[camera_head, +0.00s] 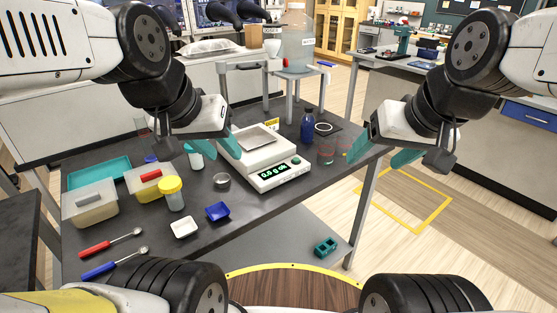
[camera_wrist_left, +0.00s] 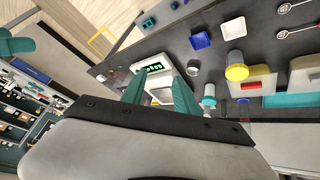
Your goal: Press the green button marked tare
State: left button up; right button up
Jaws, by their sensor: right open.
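The white scale (camera_head: 256,158) stands on the dark bench, with a square metal pan and a lit display (camera_head: 274,173) facing me. A small green button (camera_head: 296,161) sits at the right of the display; its marking is too small to read. My left gripper (camera_head: 220,150) is open and empty, beside the scale's left side. In the left wrist view its two teal fingers (camera_wrist_left: 160,88) are apart, with the scale (camera_wrist_left: 162,80) showing between and beyond them. My right gripper (camera_head: 386,160) is open and empty, off the bench's right end, well apart from the scale.
Left of the scale are a metal cup (camera_head: 222,181), a yellow-lidded jar (camera_head: 173,193), a blue tray (camera_head: 217,211), a white dish (camera_head: 184,228) and lidded boxes. The bench front before the scale is clear.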

pick_arm(q)
jog(key=shift+c, duration=0.5)
grip_shut()
dwell(1.2)
